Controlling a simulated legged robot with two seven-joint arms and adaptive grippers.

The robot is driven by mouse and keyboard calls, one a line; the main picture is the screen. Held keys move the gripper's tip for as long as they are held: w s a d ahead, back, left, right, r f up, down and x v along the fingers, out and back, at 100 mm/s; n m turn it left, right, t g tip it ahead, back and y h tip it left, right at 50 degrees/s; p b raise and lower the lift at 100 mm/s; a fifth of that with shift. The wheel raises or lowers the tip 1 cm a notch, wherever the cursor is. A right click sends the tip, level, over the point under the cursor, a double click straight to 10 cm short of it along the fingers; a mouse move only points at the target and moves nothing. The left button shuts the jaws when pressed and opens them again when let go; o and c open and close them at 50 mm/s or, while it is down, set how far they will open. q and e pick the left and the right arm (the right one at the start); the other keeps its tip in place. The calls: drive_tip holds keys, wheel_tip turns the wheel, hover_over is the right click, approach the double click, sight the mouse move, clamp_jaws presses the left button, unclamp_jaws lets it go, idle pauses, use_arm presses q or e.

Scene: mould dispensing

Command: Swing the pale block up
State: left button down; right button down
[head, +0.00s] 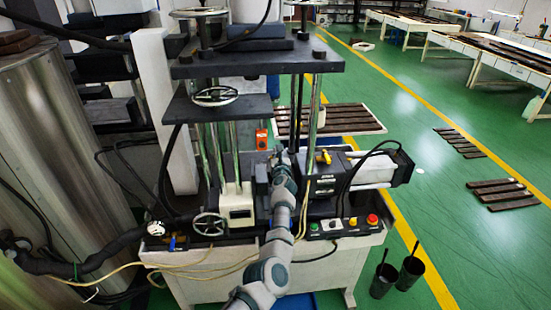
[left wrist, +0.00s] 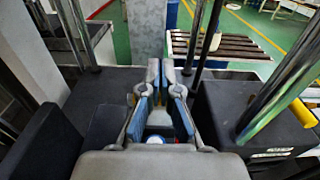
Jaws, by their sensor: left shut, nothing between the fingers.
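My left gripper (head: 283,157) reaches into the middle of the press machine (head: 258,62), between its steel posts. In the left wrist view the gripper (left wrist: 165,72) is shut and empty, its two fingers close together and pointing away from the camera. A pale grey upright block (left wrist: 146,28) stands beyond the fingertips there, slightly left, apart from them as far as I can tell. In the head view I cannot pick out this same block with certainty. My right gripper is not in view.
Dark blocks (left wrist: 240,110) flank the gripper, with a yellow handle (left wrist: 303,112) at the right. Steel posts (head: 316,105) stand close by. Handwheels (head: 209,224), cables and a button panel (head: 340,225) lie around the machine front.

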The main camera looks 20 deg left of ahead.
use_arm(q)
drive_tip(key=shift+w+a+f, duration=0.25)
drive_tip(key=shift+w+f, duration=0.1)
drive_tip(key=shift+f, duration=0.05)
drive_tip(key=shift+s+d+r, duration=0.15)
drive_tip(key=shift+s+r, duration=0.05)
drive_tip(key=shift+d, duration=0.15)
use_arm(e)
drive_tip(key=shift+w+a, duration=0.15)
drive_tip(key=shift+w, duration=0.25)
use_arm(q)
drive_tip(key=shift+w, duration=0.1)
drive_tip(key=shift+a, duration=0.2)
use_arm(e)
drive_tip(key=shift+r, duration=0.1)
